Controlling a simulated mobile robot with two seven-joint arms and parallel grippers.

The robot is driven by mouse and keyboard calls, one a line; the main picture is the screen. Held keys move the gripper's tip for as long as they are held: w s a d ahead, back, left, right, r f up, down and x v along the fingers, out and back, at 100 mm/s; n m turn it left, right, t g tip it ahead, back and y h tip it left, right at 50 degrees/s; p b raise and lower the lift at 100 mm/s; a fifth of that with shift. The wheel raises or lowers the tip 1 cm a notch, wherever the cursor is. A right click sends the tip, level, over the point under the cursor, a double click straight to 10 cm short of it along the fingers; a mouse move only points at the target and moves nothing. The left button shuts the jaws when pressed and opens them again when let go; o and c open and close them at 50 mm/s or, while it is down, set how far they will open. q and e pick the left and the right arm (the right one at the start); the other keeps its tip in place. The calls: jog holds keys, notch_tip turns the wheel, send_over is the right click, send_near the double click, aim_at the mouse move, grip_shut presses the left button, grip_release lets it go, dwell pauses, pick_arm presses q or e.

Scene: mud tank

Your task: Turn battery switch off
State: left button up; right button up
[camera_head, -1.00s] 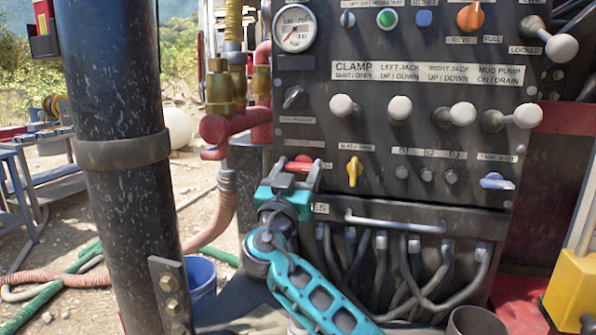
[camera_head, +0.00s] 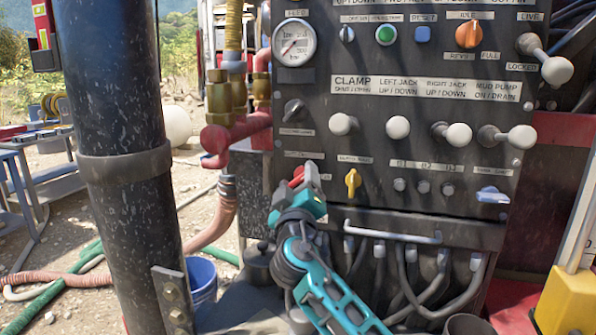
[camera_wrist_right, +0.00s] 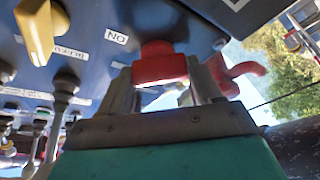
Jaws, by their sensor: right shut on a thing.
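The red battery switch handle (camera_head: 296,177) is at the lower left of the dark control panel, partly hidden by my right gripper. My right gripper (camera_head: 311,178), teal with grey fingers, is shut on the handle and rolled to a tilt. In the right wrist view the red handle (camera_wrist_right: 160,64) sits between the two fingers (camera_wrist_right: 163,92), close to a label that reads "ON" upside down. The switch's base is mostly hidden. My left gripper is not in view.
A yellow switch (camera_head: 353,182) is just right of the gripper. White-knobbed levers (camera_head: 397,127) line the panel above. A metal handle bar (camera_head: 392,231) and grey cables are below right. A thick black post (camera_head: 118,120) stands left, and a red pipe (camera_head: 235,132) runs close by.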

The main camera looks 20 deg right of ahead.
jog(key=shift+r+n+y+p, duration=0.25)
jog(key=shift+n+y+p, duration=0.15)
jog(key=shift+n+p, duration=0.25)
jog(key=n+y+p, duration=0.1)
jog(key=n+p, duration=0.2)
jog(key=n, duration=0.1)
jog(key=shift+g, duration=0.4)
jog(key=shift+f+n+y+p, duration=0.1)
jog(key=shift+n+y+p, duration=0.35)
jog(key=shift+n, duration=0.2)
jog(key=shift+f+n+g, duration=0.1)
jog(key=shift+n+g, duration=0.4)
jog(key=shift+n, duration=0.7)
jog(key=shift+n+g+y, duration=0.25)
jog(key=shift+n+g, duration=0.15)
jog(key=shift+n, duration=0.5)
jog(key=o, duration=1.1)
jog(key=shift+c, duration=0.2)
